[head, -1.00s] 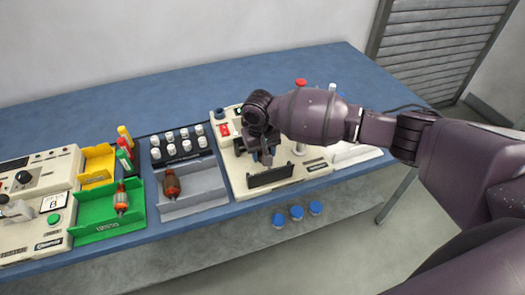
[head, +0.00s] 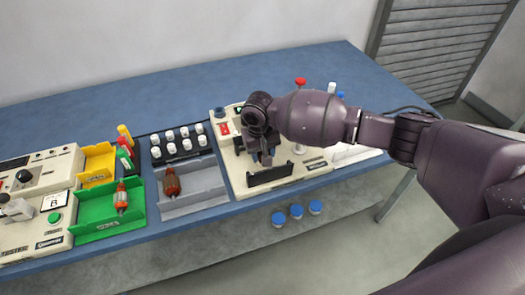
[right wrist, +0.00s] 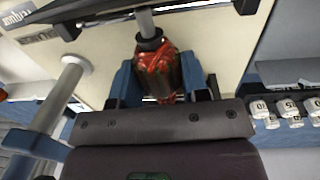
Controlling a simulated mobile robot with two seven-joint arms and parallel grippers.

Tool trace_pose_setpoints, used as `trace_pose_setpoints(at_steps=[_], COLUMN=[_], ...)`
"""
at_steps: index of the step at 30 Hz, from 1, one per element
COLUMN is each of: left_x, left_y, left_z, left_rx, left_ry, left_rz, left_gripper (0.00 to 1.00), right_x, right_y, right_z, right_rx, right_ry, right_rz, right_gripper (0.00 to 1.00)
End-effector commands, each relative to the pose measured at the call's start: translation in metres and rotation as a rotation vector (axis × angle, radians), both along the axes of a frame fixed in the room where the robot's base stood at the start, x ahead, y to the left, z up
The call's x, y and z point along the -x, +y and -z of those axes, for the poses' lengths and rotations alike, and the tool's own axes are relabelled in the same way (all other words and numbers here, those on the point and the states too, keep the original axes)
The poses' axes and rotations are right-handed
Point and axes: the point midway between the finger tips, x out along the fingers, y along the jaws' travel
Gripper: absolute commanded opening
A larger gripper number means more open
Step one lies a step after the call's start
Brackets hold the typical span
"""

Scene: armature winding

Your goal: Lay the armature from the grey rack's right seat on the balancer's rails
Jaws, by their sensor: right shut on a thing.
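My right gripper (head: 265,157) is over the cream balancer (head: 229,158), just behind its black front rail plate (head: 270,177). In the right wrist view its blue fingers (right wrist: 168,88) are shut on a red and dark armature (right wrist: 158,70). The armature's grey shaft end (right wrist: 147,22) reaches the black rail part; I cannot tell whether it rests on it. In the head view the gripper hides the armature. The grey rack (head: 205,192) has another red armature (head: 171,182) in its left seat, and its right seat is empty. My left gripper is out of view.
Left of the grey rack stands a green tray (head: 95,217) with an armature (head: 121,198), then a cream tester (head: 35,235). A black holder with several white caps (head: 171,149) is behind the rack. Red, white and blue posts (head: 300,83) stand behind my right arm.

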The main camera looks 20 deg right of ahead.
Motion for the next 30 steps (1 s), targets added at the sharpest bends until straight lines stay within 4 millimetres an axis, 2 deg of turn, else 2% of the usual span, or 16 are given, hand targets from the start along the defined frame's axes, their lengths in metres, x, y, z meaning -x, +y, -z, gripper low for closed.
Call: trace_pose_setpoints(at_steps=[18,19,24,30], left_x=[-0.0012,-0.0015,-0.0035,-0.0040], left_y=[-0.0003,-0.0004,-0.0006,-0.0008], left_z=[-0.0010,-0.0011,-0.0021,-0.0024], left_rx=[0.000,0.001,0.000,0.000], left_ry=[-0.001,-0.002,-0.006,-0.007], left_rz=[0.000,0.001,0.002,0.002], left_gripper=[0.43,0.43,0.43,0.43], right_x=[0.0000,0.0000,0.0001,0.0001], right_y=[0.0001,0.0001,0.0001,-0.0001], right_z=[0.0031,0.0031,0.0032,0.0034], right_rx=[0.000,0.000,0.000,0.000], right_ry=[0.000,0.000,0.000,0.000], right_rz=[0.000,0.000,0.000,0.000], right_gripper=[0.12,0.45,0.71,0.72])
